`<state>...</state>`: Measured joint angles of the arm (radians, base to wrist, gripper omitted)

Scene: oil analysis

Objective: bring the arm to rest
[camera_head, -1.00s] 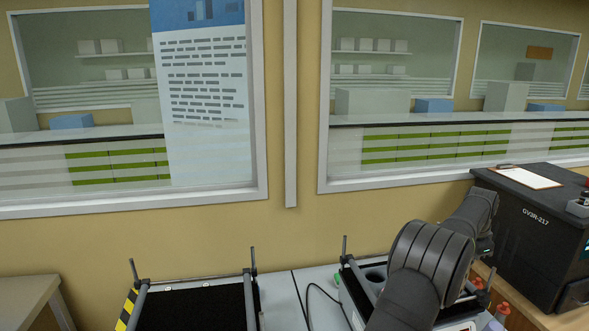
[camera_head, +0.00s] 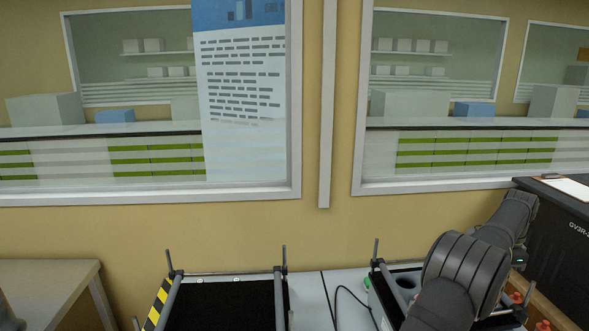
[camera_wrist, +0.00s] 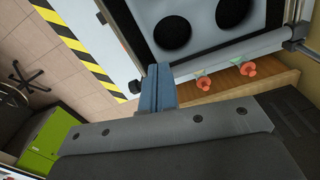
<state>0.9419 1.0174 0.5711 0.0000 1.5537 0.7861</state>
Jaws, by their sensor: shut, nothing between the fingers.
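My gripper (camera_wrist: 158,78) shows in the wrist view as two blue-grey fingers pressed together with nothing between them. Its fingertips are near the edge of a light panel with two dark round holes (camera_wrist: 233,12); I cannot tell how far apart they are. In the head view my dark arm reaches over the right-hand rack, and the gripper itself is not seen there.
A rack with a black bed (camera_head: 230,305) stands left of a second rack (camera_head: 378,290). A black machine (camera_head: 555,240) stands at far right. In the wrist view are red-orange pieces (camera_wrist: 248,69) near the panel and a green box (camera_wrist: 48,140).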

